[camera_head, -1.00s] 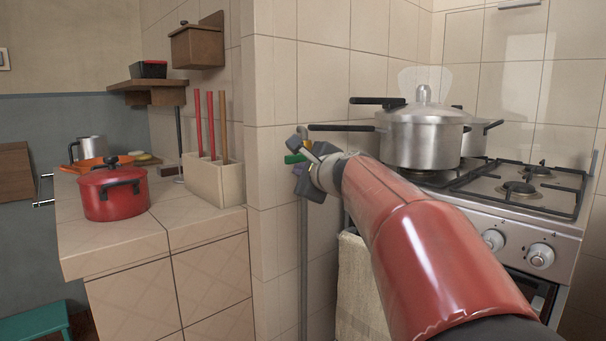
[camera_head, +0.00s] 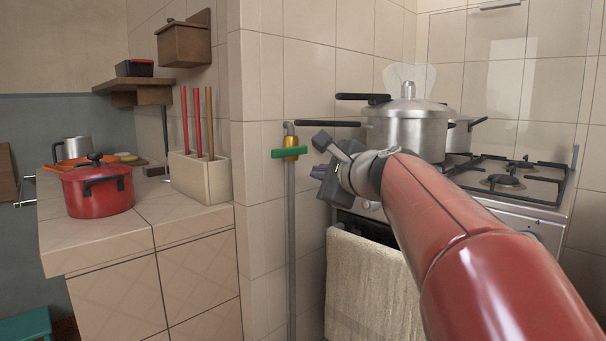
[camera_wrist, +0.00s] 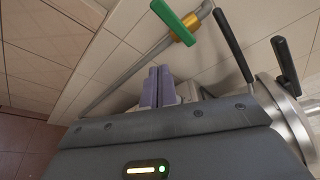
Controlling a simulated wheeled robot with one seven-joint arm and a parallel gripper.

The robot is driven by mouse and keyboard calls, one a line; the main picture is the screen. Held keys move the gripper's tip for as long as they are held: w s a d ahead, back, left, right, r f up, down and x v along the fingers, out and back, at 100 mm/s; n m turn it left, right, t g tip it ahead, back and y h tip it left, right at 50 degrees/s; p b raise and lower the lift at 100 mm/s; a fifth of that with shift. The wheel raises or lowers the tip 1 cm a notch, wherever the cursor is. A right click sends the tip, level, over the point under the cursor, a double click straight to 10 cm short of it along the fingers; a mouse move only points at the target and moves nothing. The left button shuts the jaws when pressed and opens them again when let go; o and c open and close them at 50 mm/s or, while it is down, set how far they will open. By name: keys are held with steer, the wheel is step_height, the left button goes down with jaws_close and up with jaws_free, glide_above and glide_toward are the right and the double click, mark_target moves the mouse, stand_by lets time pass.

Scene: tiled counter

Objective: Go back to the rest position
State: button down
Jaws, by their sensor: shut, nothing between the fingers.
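My gripper (camera_head: 318,172) is in front of the stove's left front corner, at the end of my red arm. Its purple fingers are together and empty, as the wrist view (camera_wrist: 158,87) shows. A gas pipe (camera_head: 291,230) with a brass valve (camera_head: 291,145) and green handle (camera_head: 275,153) runs down the tiled wall, just left of my gripper and apart from it in the picture. The green handle (camera_wrist: 176,20) also shows at the top of the wrist view.
A steel pot (camera_head: 405,135) with long black handles stands on the stove (camera_head: 545,225), right behind my arm. A towel (camera_head: 365,290) hangs below. A red pot (camera_head: 97,190) and a utensil holder (camera_head: 200,178) stand on the tiled counter (camera_head: 100,235) at left.

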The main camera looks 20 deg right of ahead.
steer(key=s+a+f+n+g+y, duration=0.1)
steer(key=s+a+f+n+g, duration=0.2)
steer(key=s+a+f+n, duration=0.5)
steer(key=s+a+f+n+g+y, duration=0.1)
steer(key=s+a+f+n+g, duration=0.2)
steer(key=s+a+f+n, duration=0.45)
steer(key=s+f+n+g+h, duration=0.2)
steer(key=s+f+n+g, duration=0.2)
steer(key=f, duration=1)
steer(key=s+n, duration=0.3)
steer(key=s, duration=0.2)
steer(key=shift+s+d+f+n+h, duration=0.25)
steer(key=shift+d+f+n+h, duration=0.05)
steer(key=shift+d+n+h, duration=0.1)
